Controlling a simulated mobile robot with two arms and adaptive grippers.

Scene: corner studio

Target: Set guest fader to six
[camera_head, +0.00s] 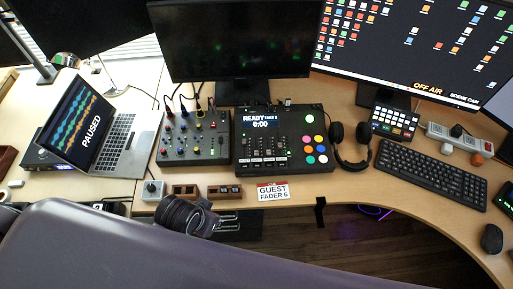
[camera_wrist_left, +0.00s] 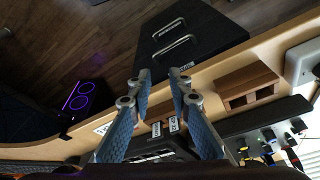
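The black console (camera_head: 285,138) stands on the desk in the head view, its screen reading READY, TAKE 2 and 0:00. Its upright faders (camera_head: 265,145) sit above a row of small white labels, too small to read. A white card (camera_head: 272,192) reading GUEST FADER 6 lies at the desk's front edge, below the console. My left gripper (camera_wrist_left: 160,73) is open and empty in its wrist view, fingers apart near the desk edge. Part of the console (camera_wrist_left: 165,145) shows between the fingers, apart from them. My right gripper is in neither view.
A mixer (camera_head: 192,138) with colored knobs stands left of the console, and headphones (camera_head: 350,143) stand right. Small wooden boxes (camera_head: 225,191) line the front edge. A laptop (camera_head: 95,125), keyboard (camera_head: 430,174) and monitors (camera_head: 238,40) surround this area. Black drawers (camera_wrist_left: 185,40) stand below the desk.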

